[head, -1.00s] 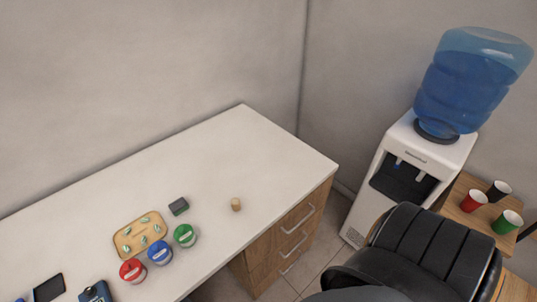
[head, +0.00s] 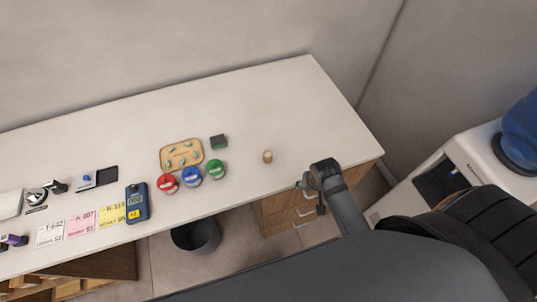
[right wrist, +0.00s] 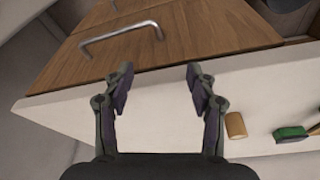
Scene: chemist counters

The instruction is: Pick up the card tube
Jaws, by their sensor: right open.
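The card tube (head: 267,156) is a small tan cylinder on the white counter, near its right end. In the right wrist view the tube (right wrist: 235,126) lies to the right of the fingers, apart from them. My right gripper (head: 310,184) is at the counter's front edge, to the right of and nearer than the tube. In the wrist view my right gripper (right wrist: 160,76) is open with nothing between its fingers. My left gripper is not in view.
A dark green block (head: 218,141), a tan tray (head: 182,154) and red (head: 167,183), blue (head: 191,176) and green (head: 215,169) lidded containers stand left of the tube. A black chair (head: 480,235) and water dispenser (head: 475,170) are at right. Counter space behind the tube is clear.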

